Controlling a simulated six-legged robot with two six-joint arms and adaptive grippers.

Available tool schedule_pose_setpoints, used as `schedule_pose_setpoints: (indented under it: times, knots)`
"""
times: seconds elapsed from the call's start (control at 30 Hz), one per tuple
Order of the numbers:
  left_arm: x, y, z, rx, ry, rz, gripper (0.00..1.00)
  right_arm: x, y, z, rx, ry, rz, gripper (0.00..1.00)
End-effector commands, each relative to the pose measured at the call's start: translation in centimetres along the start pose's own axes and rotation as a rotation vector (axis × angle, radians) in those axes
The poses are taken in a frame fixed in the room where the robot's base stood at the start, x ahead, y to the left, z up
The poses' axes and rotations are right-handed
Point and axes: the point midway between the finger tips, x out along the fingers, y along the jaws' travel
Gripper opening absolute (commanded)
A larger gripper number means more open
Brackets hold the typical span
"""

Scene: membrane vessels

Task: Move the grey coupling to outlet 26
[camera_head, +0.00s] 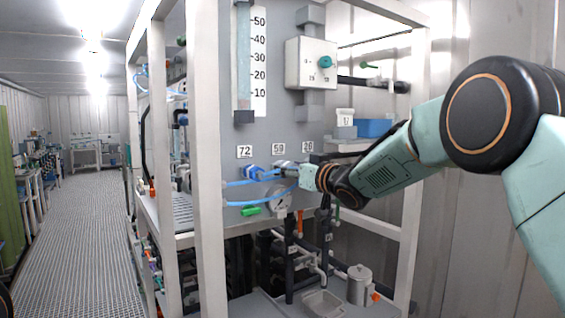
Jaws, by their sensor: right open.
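My right gripper (290,174) is at the panel, below the number plates, with its arm coming in from the right. It is open, and its fingers are small and hard to make out. A small grey piece (283,164), which looks like the grey coupling, is right at the gripper, below the middle plate; whether they touch is unclear. The plate at the right, which seems to read 26 (307,147), is just above the gripper. The outlet under it is hidden by the gripper and wrist. My left gripper is not in view.
A blue coupling (251,172) sits below plate 72 (245,151). A white frame post (208,150) stands at the left. The aisle (85,220) is clear.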

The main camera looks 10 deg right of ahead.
Motion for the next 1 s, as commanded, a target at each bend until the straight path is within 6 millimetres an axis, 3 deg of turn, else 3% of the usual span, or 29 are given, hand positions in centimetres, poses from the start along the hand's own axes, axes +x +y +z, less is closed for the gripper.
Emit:
schedule_pose_setpoints:
  times: [1.0]
  knots:
    - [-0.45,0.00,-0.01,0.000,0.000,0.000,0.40,0.00,0.03,0.14,0.001,0.000,0.001,0.58]
